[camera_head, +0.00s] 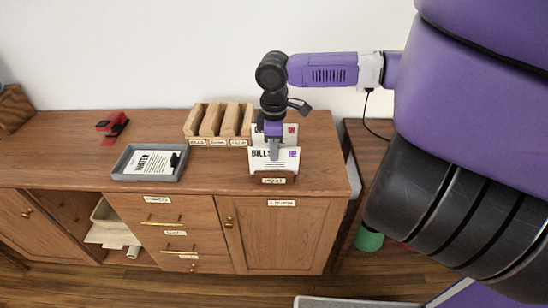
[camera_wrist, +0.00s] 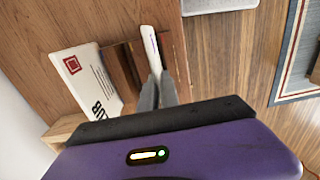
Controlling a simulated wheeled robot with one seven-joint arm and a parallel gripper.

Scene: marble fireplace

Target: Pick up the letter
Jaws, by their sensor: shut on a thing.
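A white letter (camera_head: 280,163) with a purple stamp stands upright in a small wooden holder (camera_head: 272,178) at the front right of the cabinet top. My gripper (camera_head: 273,152) reaches down from above and is shut on this letter's upper edge. In the wrist view the letter (camera_wrist: 150,45) shows nearly edge-on between the fingertips (camera_wrist: 157,90). A second letter (camera_head: 290,132) with a red stamp stands just behind; it also shows in the wrist view (camera_wrist: 85,82), to the left of the fingers. The held letter's lower edge is hidden by the holder.
A wooden sorter (camera_head: 218,122) with labelled slots stands behind and left of the letters. A grey tray (camera_head: 118,174) with a printed sheet and a red stapler (camera_head: 112,125) are further left. The cabinet top (camera_head: 220,173) is clear between tray and holder.

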